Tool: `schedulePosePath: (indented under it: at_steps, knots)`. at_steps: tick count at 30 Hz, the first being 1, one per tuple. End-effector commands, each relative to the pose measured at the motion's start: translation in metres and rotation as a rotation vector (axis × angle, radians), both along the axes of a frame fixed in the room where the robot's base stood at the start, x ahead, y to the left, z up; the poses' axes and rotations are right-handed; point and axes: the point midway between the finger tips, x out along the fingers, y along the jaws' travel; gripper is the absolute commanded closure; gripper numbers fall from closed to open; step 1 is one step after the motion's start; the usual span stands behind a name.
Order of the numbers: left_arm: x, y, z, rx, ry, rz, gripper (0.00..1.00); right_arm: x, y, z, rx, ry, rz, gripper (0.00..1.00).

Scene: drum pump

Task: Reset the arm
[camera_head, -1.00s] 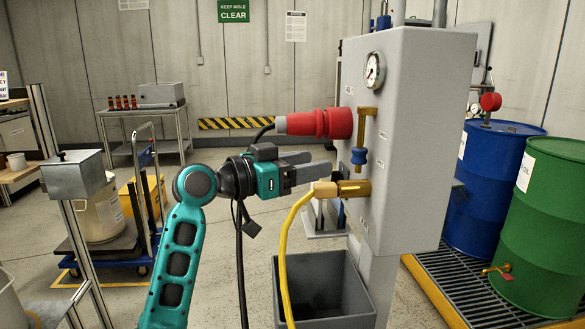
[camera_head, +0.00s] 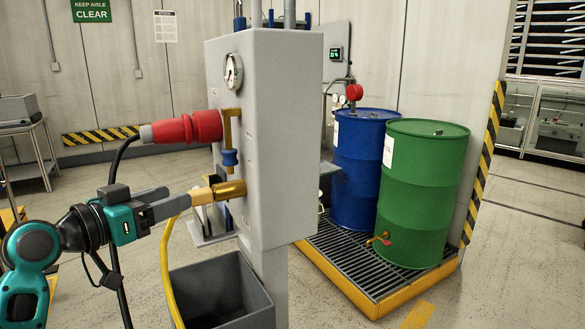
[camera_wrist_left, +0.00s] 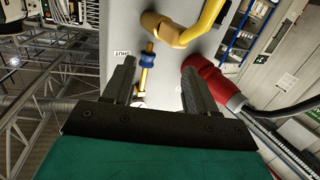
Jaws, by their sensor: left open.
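My left gripper (camera_head: 165,199) is at the left of the grey pump cabinet (camera_head: 280,140), with its fingers pointing at the cabinet's front face. Its fingers stand apart and empty in the left wrist view (camera_wrist_left: 160,88). The tan hose end (camera_head: 201,196) on the brass fitting (camera_head: 229,189) is just beyond the fingertips in the head view. A yellow hose (camera_head: 165,260) hangs from it. The brass lever with a blue knob (camera_head: 229,158) is above the fitting; the knob also shows between the fingers in the wrist view (camera_wrist_left: 147,58). My right gripper is not in view.
A red plug (camera_head: 190,128) with a black cable sits above my left gripper. A grey bin (camera_head: 222,292) stands below the cabinet. Blue (camera_head: 358,170) and green (camera_head: 420,190) drums stand on a yellow-edged grate (camera_head: 345,268). Floor at the right is open.

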Motion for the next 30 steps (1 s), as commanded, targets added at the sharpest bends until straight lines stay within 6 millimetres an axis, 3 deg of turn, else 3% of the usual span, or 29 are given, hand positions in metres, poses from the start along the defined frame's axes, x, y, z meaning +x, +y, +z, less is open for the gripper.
schedulePosePath:
  at_steps: [4,8,12,15,18,22,25,30]
  knots:
    - [-0.004,-0.005,-0.088,0.011,0.172,0.127,0.43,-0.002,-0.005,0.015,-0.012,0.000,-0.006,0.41]
    - [-0.032,-0.011,-0.167,0.056,0.290,0.230,0.43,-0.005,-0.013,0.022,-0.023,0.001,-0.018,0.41]
    - [-0.084,-0.026,-0.237,0.125,0.384,0.295,0.43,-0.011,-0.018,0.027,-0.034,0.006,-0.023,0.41]
    - [-0.129,-0.040,-0.274,0.175,0.429,0.310,0.43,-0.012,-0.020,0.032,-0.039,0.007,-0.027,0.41]
    - [-0.170,-0.054,-0.298,0.214,0.456,0.307,0.43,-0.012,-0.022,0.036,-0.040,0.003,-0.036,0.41]
    - [-0.207,-0.069,-0.313,0.243,0.473,0.291,0.43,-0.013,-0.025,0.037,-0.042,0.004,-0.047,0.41]
    - [-0.219,-0.075,-0.318,0.254,0.475,0.283,0.43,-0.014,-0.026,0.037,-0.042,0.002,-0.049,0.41]
    - [-0.222,-0.076,-0.320,0.256,0.475,0.281,0.43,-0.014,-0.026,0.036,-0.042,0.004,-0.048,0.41]
